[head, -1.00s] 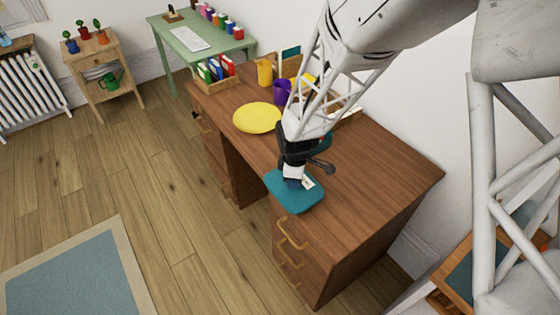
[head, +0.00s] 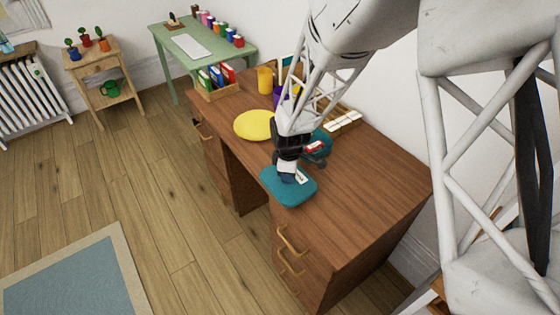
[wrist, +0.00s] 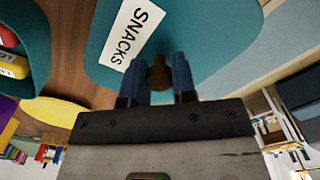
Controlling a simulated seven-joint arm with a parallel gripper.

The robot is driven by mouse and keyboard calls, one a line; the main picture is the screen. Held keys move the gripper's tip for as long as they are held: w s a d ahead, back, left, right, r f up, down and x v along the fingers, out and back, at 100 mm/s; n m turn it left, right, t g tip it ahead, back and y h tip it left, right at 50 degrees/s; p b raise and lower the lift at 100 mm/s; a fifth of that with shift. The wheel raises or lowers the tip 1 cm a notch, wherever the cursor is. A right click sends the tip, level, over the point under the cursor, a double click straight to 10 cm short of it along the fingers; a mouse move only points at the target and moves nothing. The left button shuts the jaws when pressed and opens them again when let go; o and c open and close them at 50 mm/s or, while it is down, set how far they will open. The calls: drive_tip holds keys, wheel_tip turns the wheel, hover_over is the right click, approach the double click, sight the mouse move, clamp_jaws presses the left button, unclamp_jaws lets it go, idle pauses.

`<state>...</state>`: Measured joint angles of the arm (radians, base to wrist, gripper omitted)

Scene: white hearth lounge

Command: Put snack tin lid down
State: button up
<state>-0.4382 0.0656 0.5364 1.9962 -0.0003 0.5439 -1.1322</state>
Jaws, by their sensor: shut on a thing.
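The snack tin lid (head: 284,194) is a teal rounded rectangle with a white label; the label reads SNACKS on the lid (wrist: 205,35) in the wrist view. My gripper (head: 288,177) is above the lid. In the wrist view my gripper (wrist: 158,82) is shut on the lid's brown knob (wrist: 158,70), one blue finger on each side. The lid is roughly level at the desk's front edge; its height over the desk is hard to tell. A teal open tin (head: 324,137) stands behind my gripper, partly hidden, with red and yellow packets (wrist: 12,65) inside.
The brown desk (head: 375,180) is clear to the right of the lid. A yellow plate (head: 254,125), a yellow cup (head: 265,80) and a partly hidden purple cup (head: 279,97) stand further back. A tray of white items (head: 343,122) lies by the wall.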

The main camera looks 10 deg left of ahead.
drive_tip(key=w+a, duration=0.1)
drive_tip(key=w, duration=0.2)
drive_tip(key=w+a, duration=0.1)
drive_tip(key=w, duration=0.2)
drive_tip(key=w+a+f, duration=0.1)
drive_tip(key=w+a, duration=0.1)
drive_tip(key=w, duration=0.1)
drive_tip(key=shift+w+a, duration=0.1)
drive_tip(key=shift+f, duration=1.75)
drive_tip(key=shift+f, duration=0.1)
drive_tip(key=o, duration=0.9)
